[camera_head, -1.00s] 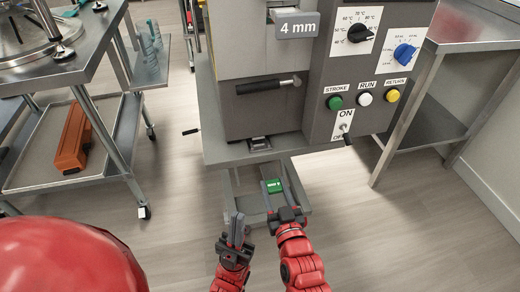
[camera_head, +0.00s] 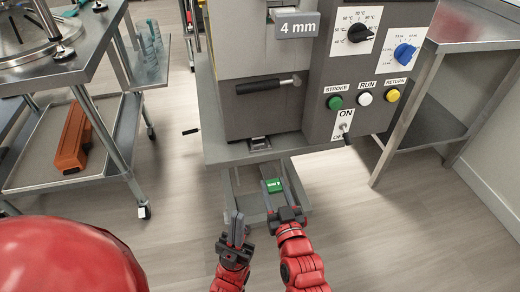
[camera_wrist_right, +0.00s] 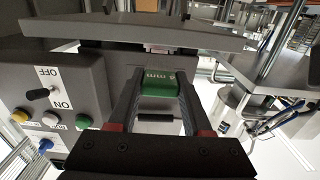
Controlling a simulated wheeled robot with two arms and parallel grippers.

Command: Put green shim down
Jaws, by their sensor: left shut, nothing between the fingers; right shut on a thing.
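The green shim (camera_head: 274,186), a small block with white lettering, is between the fingertips of my right gripper (camera_head: 272,187). In the head view it shows in front of the machine's lower shelf. The right wrist view shows the shim (camera_wrist_right: 158,84) held between the two fingers of the right gripper (camera_wrist_right: 158,90), with the lettering upside down. Whether the shim touches any surface below it, I cannot tell. My left gripper (camera_head: 237,224) is shut and empty, to the left of and nearer than the right one.
The grey depositor (camera_head: 262,100) stands ahead, with its table edge (camera_head: 230,155) above a lower shelf (camera_head: 300,200). A switch panel (camera_head: 365,105) is on its right. A wheeled cart (camera_head: 110,170) with an orange object (camera_head: 73,140) is at left. A steel table (camera_head: 470,45) is at right.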

